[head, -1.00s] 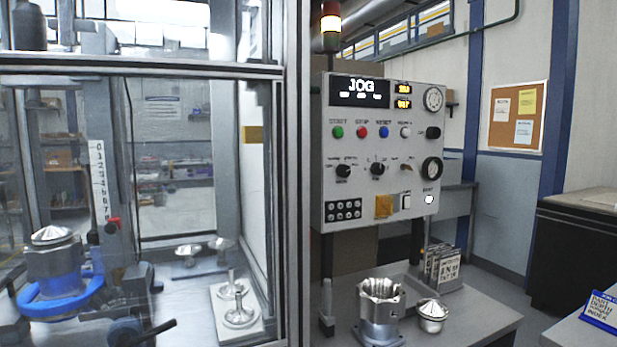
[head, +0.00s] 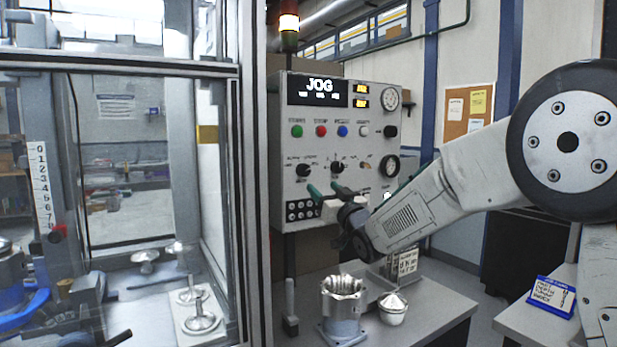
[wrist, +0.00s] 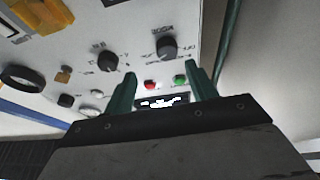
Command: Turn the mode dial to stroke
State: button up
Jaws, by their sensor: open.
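The control panel (head: 280,215) has two black rotary knobs. The left one, which appears to be the mode dial (head: 303,170), shows in the wrist view (wrist: 166,47) at upper centre with upside-down, blurred lettering beside it. The other black knob (head: 337,167) is to its right in the head view and to its left in the wrist view (wrist: 107,61). The panel display (head: 319,88) reads JOG. My gripper (head: 328,188) is open and empty before the panel, below the knobs. Its green fingers (wrist: 160,70) point at the panel, apart from the dial. The pointer's label is unreadable.
Push buttons (head: 321,131) line the panel above the knobs; gauges (head: 386,165) are at its right. A glass-fronted machine (head: 254,200) stands left. A metal housing (head: 342,310) and a domed part (head: 393,308) rest on the table below.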

aim_at(306, 173)
jog(key=shift+y, duration=0.5)
jog(key=x, duration=0.8)
jog(key=shift+a, duration=0.45)
jog(key=shift+c, duration=0.3)
jog(key=c, duration=0.9)
